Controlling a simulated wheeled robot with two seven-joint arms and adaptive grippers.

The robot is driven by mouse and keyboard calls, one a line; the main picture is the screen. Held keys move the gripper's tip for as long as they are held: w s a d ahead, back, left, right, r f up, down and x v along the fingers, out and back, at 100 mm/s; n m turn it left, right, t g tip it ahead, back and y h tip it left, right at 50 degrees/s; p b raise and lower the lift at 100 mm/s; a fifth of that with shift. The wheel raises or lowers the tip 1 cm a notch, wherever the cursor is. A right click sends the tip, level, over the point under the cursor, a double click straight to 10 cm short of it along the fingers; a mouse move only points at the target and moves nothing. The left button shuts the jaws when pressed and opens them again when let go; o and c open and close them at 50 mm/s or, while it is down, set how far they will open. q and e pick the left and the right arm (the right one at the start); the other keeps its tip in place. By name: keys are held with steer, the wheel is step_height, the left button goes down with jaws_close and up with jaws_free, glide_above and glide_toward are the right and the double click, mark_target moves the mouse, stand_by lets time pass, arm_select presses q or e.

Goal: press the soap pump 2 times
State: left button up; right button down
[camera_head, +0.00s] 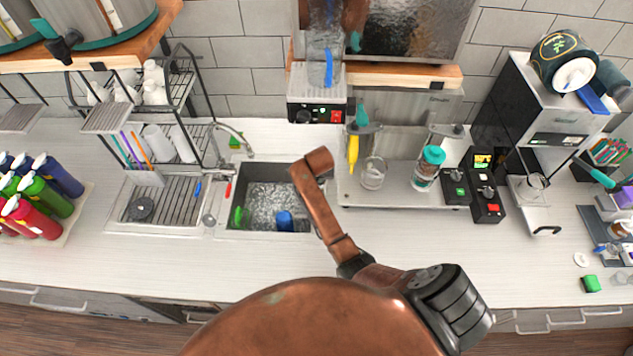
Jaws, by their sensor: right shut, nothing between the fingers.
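My copper right arm rises from the lower right. The right gripper (306,164) appears at its upper end, over the back right rim of the sink; it is shut and empty, and its fingers are hard to tell apart. The sink (228,232) holds a green and a blue item. I cannot clearly make out a soap pump. A small round grey fitting (208,219) at the sink's left edge may be it, left of my gripper and apart from it. My left gripper is not in view.
A faucet (235,137) and a dish rack (180,93) stand at the back left. A clear glass (373,173) and a teal-lidded jar (428,168) stand on a metal platform to the right. Colored bottles (45,199) crowd the left. The front counter is mostly clear.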

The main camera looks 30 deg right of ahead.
steer(key=shift+s+f, duration=0.1)
steer(key=shift+f, duration=0.65)
steer(key=shift+r+p, duration=0.3)
steer(key=shift+r, duration=1.35)
steer(key=shift+r, duration=0.15)
steer(key=shift+r, duration=2.9)
